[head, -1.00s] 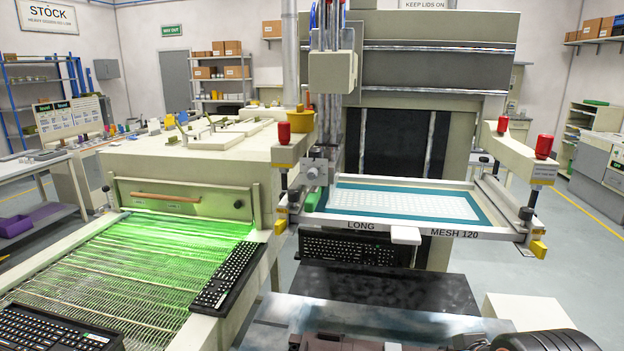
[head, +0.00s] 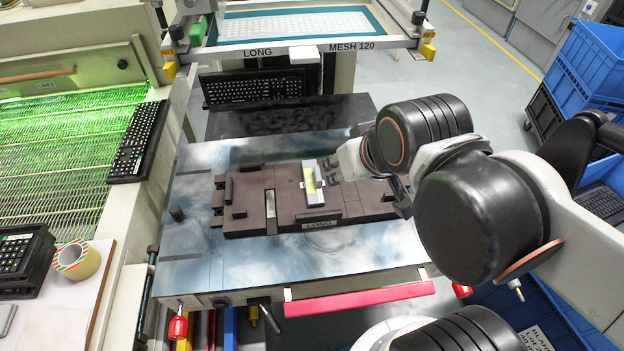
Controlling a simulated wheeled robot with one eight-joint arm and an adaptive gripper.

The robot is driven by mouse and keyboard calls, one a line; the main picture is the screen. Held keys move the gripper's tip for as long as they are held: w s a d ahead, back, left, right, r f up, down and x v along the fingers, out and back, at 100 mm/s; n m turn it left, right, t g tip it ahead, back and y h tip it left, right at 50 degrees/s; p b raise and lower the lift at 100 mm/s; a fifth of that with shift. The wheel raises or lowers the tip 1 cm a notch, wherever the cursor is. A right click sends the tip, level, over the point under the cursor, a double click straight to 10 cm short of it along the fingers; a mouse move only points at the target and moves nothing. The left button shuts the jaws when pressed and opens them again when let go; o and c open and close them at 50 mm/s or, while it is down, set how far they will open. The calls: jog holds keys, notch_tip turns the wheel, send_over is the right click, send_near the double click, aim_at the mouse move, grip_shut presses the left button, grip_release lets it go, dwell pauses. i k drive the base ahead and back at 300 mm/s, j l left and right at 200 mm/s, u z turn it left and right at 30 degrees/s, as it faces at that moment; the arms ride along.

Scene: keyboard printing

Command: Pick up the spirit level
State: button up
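The spirit level (head: 309,187) is a short pale bar with a yellow-green vial. It lies on the brown fixture plate (head: 255,183) labelled LONG, right of its middle, lengthwise away from me. My gripper (head: 332,170) is at the right of the level, with its dark fingertips close to the level's far end. I cannot tell whether they touch it. The wrist and arm hide part of the gripper, and the gap between the fingers is not clear. The level rests on the plate.
The plate sits on a shiny metal table (head: 205,250) with a red bar (head: 360,300) at its front edge. The screen frame (head: 300,45) stands behind. The green-lit conveyor (head: 60,150) is at left. Blue crates (head: 590,70) are at right.

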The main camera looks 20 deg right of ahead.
aim_at(311, 173)
jog(key=k+j+z, duration=0.5)
jog(key=k+z, duration=0.25)
